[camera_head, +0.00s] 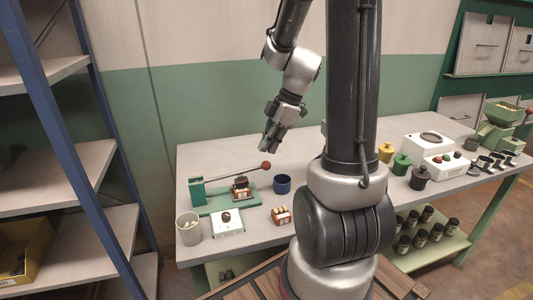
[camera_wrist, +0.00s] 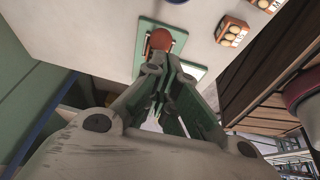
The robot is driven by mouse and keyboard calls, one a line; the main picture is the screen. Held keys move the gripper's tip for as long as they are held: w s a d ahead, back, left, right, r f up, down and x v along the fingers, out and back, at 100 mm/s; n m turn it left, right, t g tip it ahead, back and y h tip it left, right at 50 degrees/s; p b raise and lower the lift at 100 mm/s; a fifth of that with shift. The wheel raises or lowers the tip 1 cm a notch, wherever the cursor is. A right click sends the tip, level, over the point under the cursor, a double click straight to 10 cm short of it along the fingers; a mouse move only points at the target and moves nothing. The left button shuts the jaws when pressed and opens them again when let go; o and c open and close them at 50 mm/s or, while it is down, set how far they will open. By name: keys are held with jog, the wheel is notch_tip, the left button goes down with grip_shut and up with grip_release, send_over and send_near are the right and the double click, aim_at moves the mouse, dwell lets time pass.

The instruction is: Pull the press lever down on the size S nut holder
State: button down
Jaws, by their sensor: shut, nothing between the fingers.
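The press (camera_head: 197,190) is green, with a lever (camera_head: 235,173) that slants up to the right and ends in a red ball (camera_head: 265,165). A small nut holder (camera_head: 240,187) sits on the press base under the lever. A second nut holder (camera_head: 281,215) stands on the table in front. My gripper (camera_head: 268,146) is shut and empty, above the red ball and pointing down. In the wrist view the ball (camera_wrist: 160,40) shows just beyond my fingertips (camera_wrist: 161,77); I cannot tell whether they touch. I cannot read the size letters surely.
A blue cup (camera_head: 282,184) stands right of the press. A pale cup (camera_head: 188,228) and a white box with a dark knob (camera_head: 227,220) stand in front of it. Blue-framed shelves (camera_head: 60,70) are at the left. Pots and a scale (camera_head: 432,142) fill the table's right.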

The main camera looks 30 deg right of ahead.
aim_at(267, 162)
jog(key=shift+d+x, duration=0.15)
jog(key=shift+x, duration=0.65)
jog(key=shift+d+x, duration=0.15)
jog(key=shift+x, duration=0.7)
jog(key=shift+w, duration=0.15)
jog(key=shift+d+f, duration=0.2)
jog(key=shift+f, duration=0.6)
jog(key=shift+d+f, duration=0.15)
jog(key=shift+f, duration=0.6)
jog(key=shift+r, duration=0.2)
